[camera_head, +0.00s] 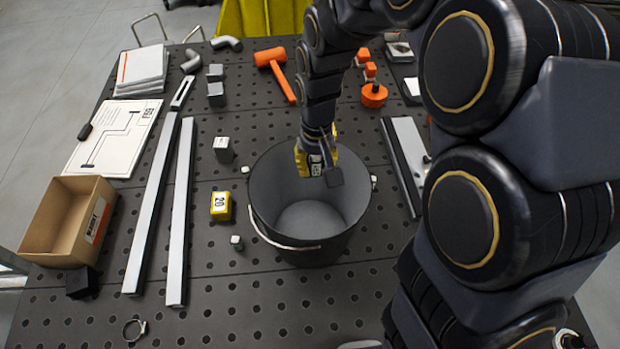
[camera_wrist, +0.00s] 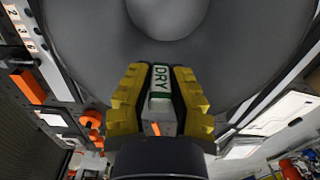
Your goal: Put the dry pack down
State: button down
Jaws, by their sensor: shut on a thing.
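The dry pack (camera_wrist: 161,92) is a small white and green packet with the word DRY on it. My gripper (camera_wrist: 160,90) has yellow fingers and is shut on the pack, one finger on each side. In the head view my gripper (camera_head: 317,165) is over the mouth of a dark grey bucket (camera_head: 265,220), toward its far side. The pack (camera_head: 316,168) is partly hidden there by the fingers. The part of the bucket's floor that shows is bare.
Left of the bucket are a yellow block marked 20 (camera_head: 221,206), small grey blocks (camera_head: 223,149), two long rails (camera_head: 180,210) and an open cardboard box (camera_head: 60,225). An orange mallet (camera_head: 275,65) lies behind. Another rail (camera_head: 404,155) lies right of the bucket.

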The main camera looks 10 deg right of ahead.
aim_at(314, 222)
notch_tip(314, 222, down, 19)
jog(key=shift+r, duration=0.15)
dwell(0.4)
jog(key=c, duration=1.1)
grip_release()
